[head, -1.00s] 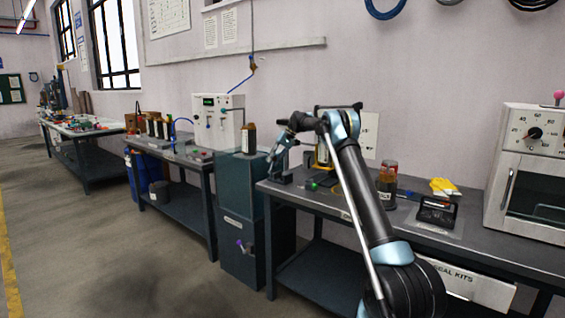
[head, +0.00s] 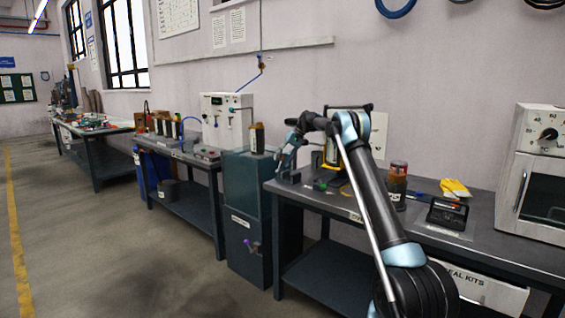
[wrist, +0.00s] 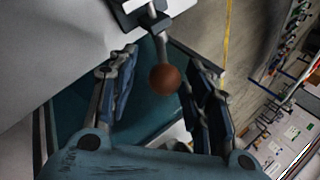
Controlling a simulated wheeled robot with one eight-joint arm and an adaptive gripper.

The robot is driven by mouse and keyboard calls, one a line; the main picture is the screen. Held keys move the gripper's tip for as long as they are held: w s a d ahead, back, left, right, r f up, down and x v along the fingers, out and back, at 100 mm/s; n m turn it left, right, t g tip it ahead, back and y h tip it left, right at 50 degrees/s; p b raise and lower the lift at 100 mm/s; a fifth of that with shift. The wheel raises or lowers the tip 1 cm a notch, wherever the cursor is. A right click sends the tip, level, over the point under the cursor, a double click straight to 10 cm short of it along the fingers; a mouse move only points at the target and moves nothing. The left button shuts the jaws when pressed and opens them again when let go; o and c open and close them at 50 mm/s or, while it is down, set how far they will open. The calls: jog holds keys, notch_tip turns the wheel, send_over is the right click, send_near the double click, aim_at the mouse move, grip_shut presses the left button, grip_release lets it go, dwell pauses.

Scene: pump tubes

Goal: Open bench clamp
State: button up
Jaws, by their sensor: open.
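My gripper (wrist: 162,92) is open, its two blue-grey fingers spread on either side in the wrist view. A brown ball knob (wrist: 165,80) on a short dark lever appears between the fingers. I cannot tell whether either finger touches it. The lever rises to a dark metal clamp body (wrist: 130,12) at the top of that view, partly cut off. In the head view my gripper (head: 286,156) hangs at the left end of the near bench, above a small dark block that looks like the clamp base (head: 289,176). The knob is not distinguishable there.
The near bench (head: 330,198) holds a dark jar (head: 397,188), a black device (head: 447,213), yellow gloves (head: 455,188) and a white oven (head: 535,175). A teal cabinet (head: 250,225) stands left of it with a bottle (head: 257,138) on top. The floor at left is clear.

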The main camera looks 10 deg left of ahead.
jog(key=v, duration=0.7)
jog(key=shift+r, duration=0.2)
